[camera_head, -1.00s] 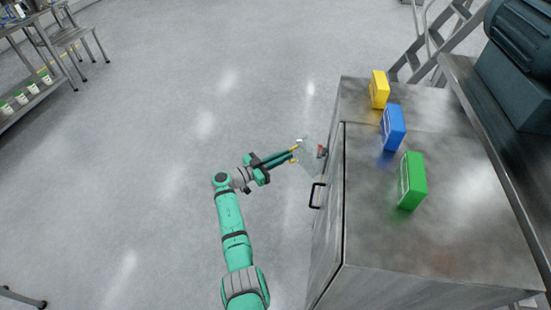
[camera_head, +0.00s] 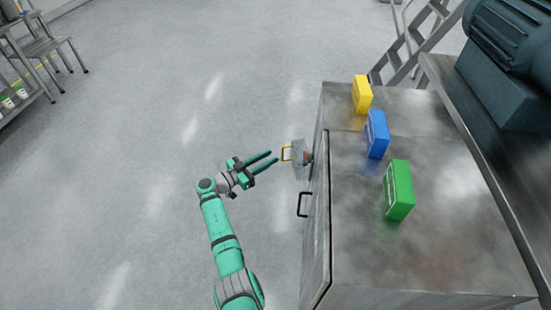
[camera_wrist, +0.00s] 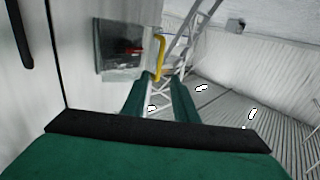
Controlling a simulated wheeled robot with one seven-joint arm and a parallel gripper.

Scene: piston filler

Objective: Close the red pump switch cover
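The clear pump switch cover (camera_head: 299,151) with its yellow handle (camera_head: 286,153) stands out from the side of the metal cabinet. It is swung open, away from the red switch (camera_head: 308,158). In the wrist view, the red switch (camera_wrist: 134,50) sits on a grey plate left of the yellow handle (camera_wrist: 160,58). My gripper (camera_head: 275,157) is open and empty. Its fingertips point at the handle with a small gap in the head view. In the wrist view, the handle shows just beyond and between the two fingertips (camera_wrist: 158,78).
The cabinet door has a black handle (camera_head: 304,204) just below the switch. Yellow (camera_head: 362,95), blue (camera_head: 376,134) and green (camera_head: 399,190) boxes stand on the cabinet top (camera_head: 430,245). The floor left of my arm is clear.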

